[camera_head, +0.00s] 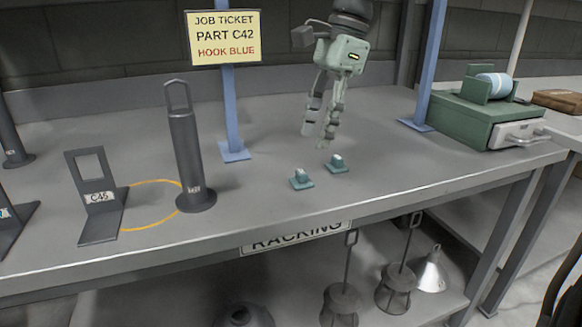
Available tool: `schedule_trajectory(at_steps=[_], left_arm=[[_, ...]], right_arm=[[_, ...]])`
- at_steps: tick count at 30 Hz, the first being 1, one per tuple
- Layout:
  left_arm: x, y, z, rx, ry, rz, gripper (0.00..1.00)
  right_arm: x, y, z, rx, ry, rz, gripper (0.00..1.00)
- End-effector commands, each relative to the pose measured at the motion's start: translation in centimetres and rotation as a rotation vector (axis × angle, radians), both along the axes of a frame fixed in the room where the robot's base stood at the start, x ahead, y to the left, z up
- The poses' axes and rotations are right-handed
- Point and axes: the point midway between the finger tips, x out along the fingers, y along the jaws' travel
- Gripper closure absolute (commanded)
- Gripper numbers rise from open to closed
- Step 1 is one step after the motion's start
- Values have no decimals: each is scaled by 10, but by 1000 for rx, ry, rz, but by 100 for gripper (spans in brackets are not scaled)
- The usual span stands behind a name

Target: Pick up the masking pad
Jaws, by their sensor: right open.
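Two small teal pieces, each a square base with a raised grip, lie on the grey bench; they look like masking pads. The left masking pad (301,180) is nearer the front edge, and the right masking pad (336,164) is a little farther back. My right gripper (317,137) hangs from the top of the view with its fingers pointing down. It is open and empty, behind the two pads and apart from them. My left gripper is not in view.
A tall dark cylinder with a loop handle (190,150) and a bracket labelled C45 (97,195) stand left, near an orange ring (138,227). Blue posts (230,95) rise from the bench. A green drawer box (475,117) stands right. Hoods (340,303) are underneath.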

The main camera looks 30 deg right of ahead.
Motion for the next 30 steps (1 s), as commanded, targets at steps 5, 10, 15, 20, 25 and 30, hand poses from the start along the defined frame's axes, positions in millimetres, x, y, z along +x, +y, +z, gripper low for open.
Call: schedule_trajectory(at_steps=[5, 10, 15, 20, 25, 30], left_arm=[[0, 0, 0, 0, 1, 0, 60], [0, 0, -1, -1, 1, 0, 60], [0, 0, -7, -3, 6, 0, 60], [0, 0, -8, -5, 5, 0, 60], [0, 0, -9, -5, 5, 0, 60], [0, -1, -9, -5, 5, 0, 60]], right_arm=[[0, 5, -18, 0, 5, 1, 55], [3, 12, -37, 0, 5, 1, 55], [7, 20, -61, 0, 5, 0, 55], [8, 23, -72, 0, 1, 0, 55], [8, 23, -73, 0, 0, 0, 55], [8, 23, -73, 1, 0, -1, 70]])
